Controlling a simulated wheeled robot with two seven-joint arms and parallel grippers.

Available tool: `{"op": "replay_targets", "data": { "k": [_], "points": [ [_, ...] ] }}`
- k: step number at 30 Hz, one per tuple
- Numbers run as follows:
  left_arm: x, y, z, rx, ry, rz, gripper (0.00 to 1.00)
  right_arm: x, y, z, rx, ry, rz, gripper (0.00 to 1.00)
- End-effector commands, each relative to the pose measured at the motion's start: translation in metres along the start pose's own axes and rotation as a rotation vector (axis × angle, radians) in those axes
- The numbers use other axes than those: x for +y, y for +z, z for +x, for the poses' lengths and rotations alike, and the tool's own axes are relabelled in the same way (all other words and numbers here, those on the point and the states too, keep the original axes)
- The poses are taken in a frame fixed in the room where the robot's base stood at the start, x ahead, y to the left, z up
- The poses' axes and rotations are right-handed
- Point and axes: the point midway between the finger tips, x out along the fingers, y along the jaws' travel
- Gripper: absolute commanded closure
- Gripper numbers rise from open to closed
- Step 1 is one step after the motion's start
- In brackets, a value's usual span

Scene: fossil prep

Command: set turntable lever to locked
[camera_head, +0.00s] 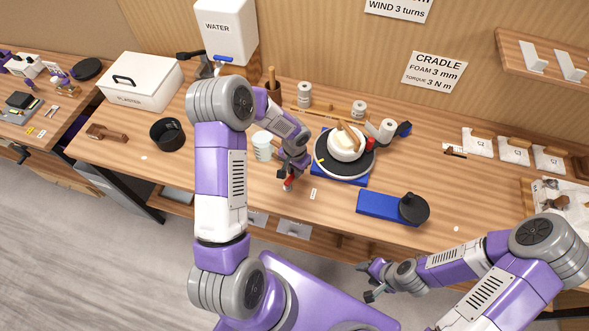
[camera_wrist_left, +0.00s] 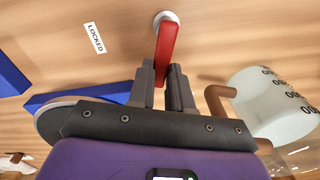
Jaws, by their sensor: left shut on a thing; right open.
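The red turntable lever (camera_wrist_left: 168,42) runs from a round white pivot (camera_wrist_left: 165,17) on the wooden bench to between my left gripper's fingers (camera_wrist_left: 166,78). The fingers are shut on it. A white LOCKED label (camera_wrist_left: 94,37) lies on the bench beside the lever, apart from it. In the head view, my left gripper (camera_head: 289,178) is at the bench front, the lever mostly hidden under it, with the label (camera_head: 314,194) just to its right. The turntable (camera_head: 326,166) sits on a blue base behind and to the right. My right gripper (camera_head: 365,281) is open and empty in front of the bench.
A white cup (camera_head: 262,147) stands close left of my left gripper. A bowl with a piece in it (camera_head: 346,145) sits on the turntable. A blue block with a dark round pad (camera_head: 392,206) lies to the right. A black bowl (camera_head: 168,134) stands left.

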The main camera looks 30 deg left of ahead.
Motion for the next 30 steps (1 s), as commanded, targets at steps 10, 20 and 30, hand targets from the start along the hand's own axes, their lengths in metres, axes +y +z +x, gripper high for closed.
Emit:
{"op": "replay_targets", "data": {
  "k": [10,20,30],
  "points": [
    [0.007,0.001,0.001,0.0,-0.001,0.161,1.0,0.003,0.0,0.007,0.0,0.0,0.0,0.47],
    [0.018,0.004,0.0,0.0,-0.001,0.462,1.0,0.006,-0.001,0.016,0.0,0.0,0.0,0.47],
    [0.029,0.012,-0.001,-0.001,-0.001,0.784,1.0,0.008,-0.001,0.02,0.0,0.0,0.0,0.47]
  ]
}}
